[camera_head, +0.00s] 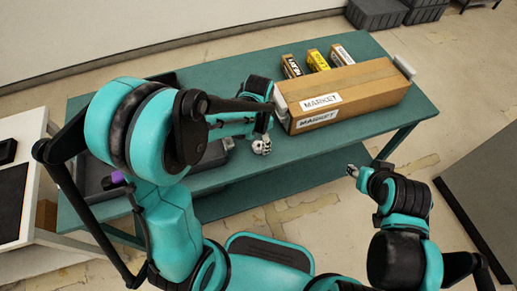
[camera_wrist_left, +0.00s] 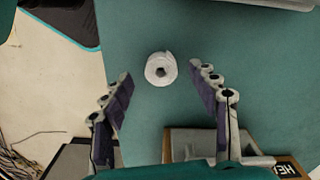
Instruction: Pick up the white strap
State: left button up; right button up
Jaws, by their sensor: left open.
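The white strap is a small white roll with a dark centre hole. It lies on the green table (camera_head: 300,152), and in the left wrist view the strap (camera_wrist_left: 160,69) sits on the bare table top, ahead of and between the finger lines. In the head view the strap is hard to make out; the left gripper (camera_head: 262,140) is over that part of the table, near its front edge. In the left wrist view the left gripper (camera_wrist_left: 161,92) is open, with nothing between its fingers. My right gripper (camera_head: 354,172) is off the table's front edge; its finger state is too small to tell.
A long cardboard box marked MARKET (camera_head: 370,88) lies right of the left gripper. Several small boxes, including a yellow one (camera_head: 317,60), stand behind it. A dark tray (camera_head: 92,178) lies at the table's left, partly hidden by my arm. A white side table (camera_head: 30,125) stands far left.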

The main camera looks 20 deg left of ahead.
pick_arm(q)
notch_tip(320, 180, down, 2)
jog(key=shift+w+f, duration=0.1)
jog(key=c, duration=0.9)
jog(key=shift+r, duration=0.25)
